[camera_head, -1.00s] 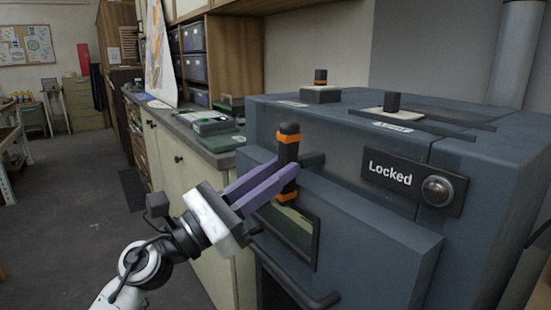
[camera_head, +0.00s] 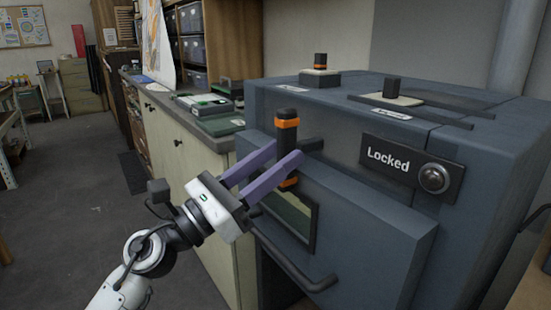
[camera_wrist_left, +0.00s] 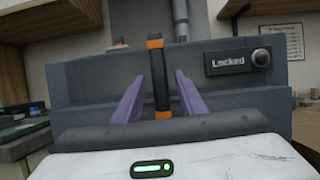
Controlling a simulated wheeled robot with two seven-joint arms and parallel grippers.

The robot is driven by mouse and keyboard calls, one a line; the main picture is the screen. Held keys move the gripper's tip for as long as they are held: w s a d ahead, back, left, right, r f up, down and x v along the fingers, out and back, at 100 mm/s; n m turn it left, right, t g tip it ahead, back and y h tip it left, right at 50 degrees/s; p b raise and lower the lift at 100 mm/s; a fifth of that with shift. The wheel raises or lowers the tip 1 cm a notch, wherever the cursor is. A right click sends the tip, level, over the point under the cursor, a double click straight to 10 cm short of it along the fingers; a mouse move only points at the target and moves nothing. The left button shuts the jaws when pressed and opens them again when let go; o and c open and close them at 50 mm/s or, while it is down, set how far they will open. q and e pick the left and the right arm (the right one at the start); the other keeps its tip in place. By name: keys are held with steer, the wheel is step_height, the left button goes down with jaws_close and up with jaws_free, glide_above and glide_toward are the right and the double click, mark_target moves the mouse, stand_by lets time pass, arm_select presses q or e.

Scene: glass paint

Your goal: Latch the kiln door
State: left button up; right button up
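In the left wrist view the fingers (camera_wrist_left: 160,82) show a gap on both sides of the bar. A sign (camera_head: 390,158) beside a round lamp (camera_head: 434,178) reads "Locked". My right gripper is not in view.
A curved door handle (camera_head: 300,280) juts out low on the kiln front, below a small window (camera_head: 290,217). A cabinet (camera_head: 185,150) with a grey counter stands left of the kiln. The floor (camera_head: 75,200) at left is clear.

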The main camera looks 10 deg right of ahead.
arm_select(q)
steer(key=b+v, duration=0.2)
steer(key=v, duration=0.8)
steer(key=shift+s+a+f+t, duration=0.1)
steer(key=shift+a+f+t, duration=0.05)
steer(key=shift+t, duration=0.15)
